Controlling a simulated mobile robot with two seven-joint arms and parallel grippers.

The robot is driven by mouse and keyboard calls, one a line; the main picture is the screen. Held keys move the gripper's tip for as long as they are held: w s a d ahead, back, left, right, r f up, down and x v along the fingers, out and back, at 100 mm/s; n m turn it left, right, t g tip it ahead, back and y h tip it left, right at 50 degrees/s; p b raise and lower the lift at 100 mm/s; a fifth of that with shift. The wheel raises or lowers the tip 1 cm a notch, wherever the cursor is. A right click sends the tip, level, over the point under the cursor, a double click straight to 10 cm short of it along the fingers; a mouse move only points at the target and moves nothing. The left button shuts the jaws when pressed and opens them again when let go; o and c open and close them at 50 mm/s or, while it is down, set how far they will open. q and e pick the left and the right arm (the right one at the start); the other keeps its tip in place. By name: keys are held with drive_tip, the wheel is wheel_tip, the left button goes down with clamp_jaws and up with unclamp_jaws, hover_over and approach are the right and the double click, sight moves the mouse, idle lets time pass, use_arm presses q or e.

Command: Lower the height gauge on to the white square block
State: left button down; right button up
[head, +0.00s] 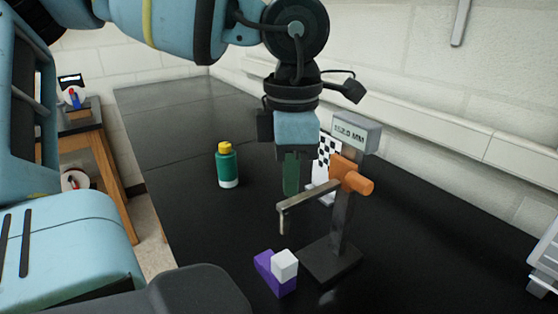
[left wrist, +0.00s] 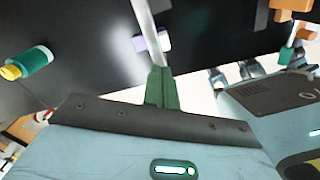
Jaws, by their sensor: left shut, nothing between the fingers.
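The height gauge stands on a dark base (head: 331,262) with an upright column (head: 342,217). Its orange slider (head: 350,177) is high on the column, and its metal arm (head: 308,197) reaches left with the tip pointing down. The white square block (head: 285,264) rests on a purple block (head: 268,271), below the tip with a clear gap. My left gripper (head: 291,193) points down with its green fingers shut and empty, close to the gauge arm. Whether they touch, I cannot tell. In the left wrist view the fingers (left wrist: 161,72) overlap the lower end of a metal bar.
A green bottle with a yellow cap (head: 227,166) stands left of my gripper. A checkered board (head: 326,160) stands behind the gauge. The black bench (head: 180,110) is clear at the back left. A pale rack (head: 545,260) is at the right edge.

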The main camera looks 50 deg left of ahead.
sight(290, 201)
use_arm(q)
drive_tip(key=shift+f, duration=0.1)
use_arm(e)
drive_tip(key=shift+w, duration=0.1)
idle(0.3)
